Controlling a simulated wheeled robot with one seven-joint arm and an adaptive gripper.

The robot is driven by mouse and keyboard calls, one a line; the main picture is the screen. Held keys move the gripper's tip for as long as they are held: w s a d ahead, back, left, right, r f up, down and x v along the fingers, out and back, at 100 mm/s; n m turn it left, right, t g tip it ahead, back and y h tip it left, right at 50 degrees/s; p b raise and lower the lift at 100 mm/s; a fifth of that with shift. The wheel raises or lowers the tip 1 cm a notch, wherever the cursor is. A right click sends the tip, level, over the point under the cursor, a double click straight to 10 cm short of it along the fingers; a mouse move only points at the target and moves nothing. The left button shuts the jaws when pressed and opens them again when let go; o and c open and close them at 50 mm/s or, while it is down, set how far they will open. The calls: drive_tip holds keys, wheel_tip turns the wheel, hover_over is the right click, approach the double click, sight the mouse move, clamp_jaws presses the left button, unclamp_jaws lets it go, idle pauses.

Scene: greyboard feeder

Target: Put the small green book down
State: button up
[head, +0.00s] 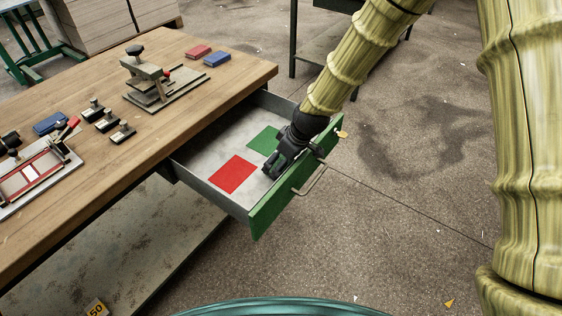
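My gripper (275,168) is low inside the open drawer (205,193), at its right side near the green front. Its fingertips are small and dark, so I cannot tell whether they are open or shut, or whether they hold anything. A flat green square (264,138) lies on the drawer floor just behind my gripper, partly hidden by it. A flat red square (232,174) lies to the left and front of my gripper. I cannot make out a separate small green book; one could be hidden by the gripper.
The wooden table (60,210) carries a press-like device (155,85), a red book (198,51), a blue book (217,59), another blue book (50,122) and several small clamps. The drawer front has a handle (312,180). Drawer floor is bare around the squares.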

drive_tip(key=v, duration=1.1)
idle(1.0)
